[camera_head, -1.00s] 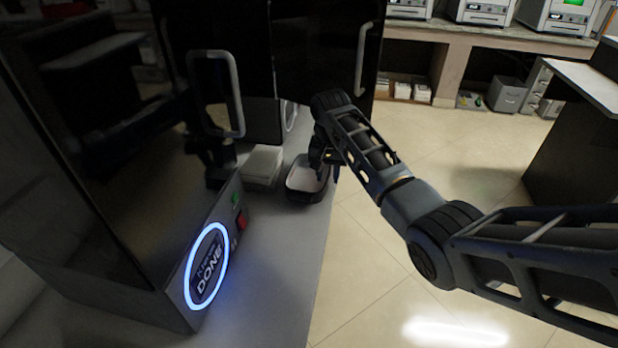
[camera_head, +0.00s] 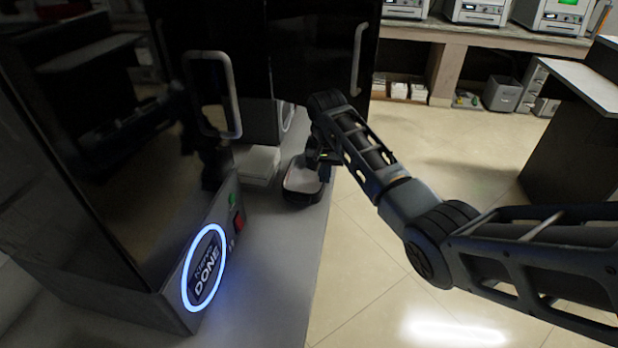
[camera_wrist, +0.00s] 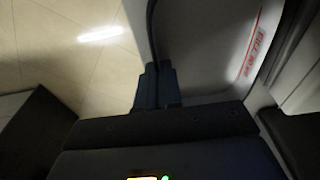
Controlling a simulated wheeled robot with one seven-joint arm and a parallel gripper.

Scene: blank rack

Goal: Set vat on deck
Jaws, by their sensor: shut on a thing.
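The vat (camera_head: 302,181), a dark rounded tray with a pale inside, is on or just above the grey bench top (camera_head: 275,260), near its right edge; I cannot tell whether it touches. My gripper (camera_head: 324,163) is at the vat's far right side, shut on its rim. In the wrist view the vat (camera_wrist: 205,50) fills the upper middle, with red lettering on its inner wall. My gripper's fingers (camera_wrist: 157,86) pinch its near left edge there. Part of the vat's far side is hidden by my gripper.
A dark glossy machine with a glowing DONE ring (camera_head: 205,267) stands left of the vat. Open tiled floor (camera_head: 450,150) lies to the right.

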